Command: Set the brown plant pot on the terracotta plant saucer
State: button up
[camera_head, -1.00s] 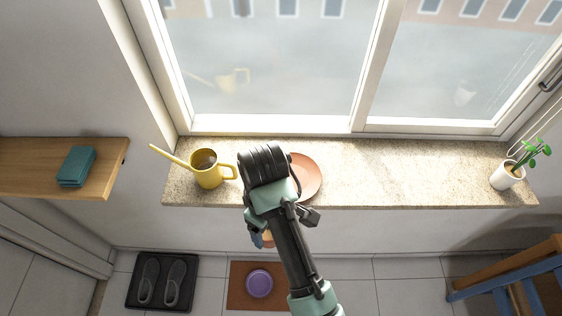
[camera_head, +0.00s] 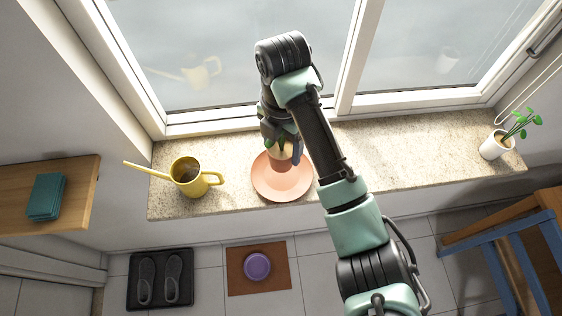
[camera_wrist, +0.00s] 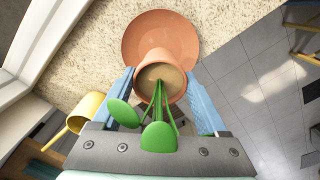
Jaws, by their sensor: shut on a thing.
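The brown plant pot (camera_wrist: 151,59), an orange-brown pot with soil and a green-leaved plant, is between the two blue fingers of my gripper (camera_wrist: 160,72) in the wrist view. My gripper is shut on it. The terracotta plant saucer (camera_wrist: 135,35) is a round orange dish on the sill beyond the pot. In the head view the saucer (camera_head: 283,190) lies on the sill, and my gripper (camera_head: 282,152) is over its back part, with the pot partly hidden by the hand. I cannot tell whether the pot's base touches the saucer.
A yellow watering can (camera_head: 186,175) stands left of the saucer on the speckled window sill (camera_head: 400,160). A white pot with a green plant (camera_head: 495,146) stands at the sill's right end. The sill between is clear, with the window close behind.

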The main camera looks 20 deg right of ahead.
aim_at(282, 147)
jog(key=shift+f+p, duration=0.6)
jog(key=shift+f, duration=2.35)
jog(key=shift+f, duration=0.15)
jog(key=o, duration=1.5)
jog(key=shift+c, duration=0.2)
notch_tip(282, 147, up, 12)
jog(key=shift+r+p, duration=0.2)
jog(key=shift+p, duration=0.5)
jog(key=shift+f, duration=0.1)
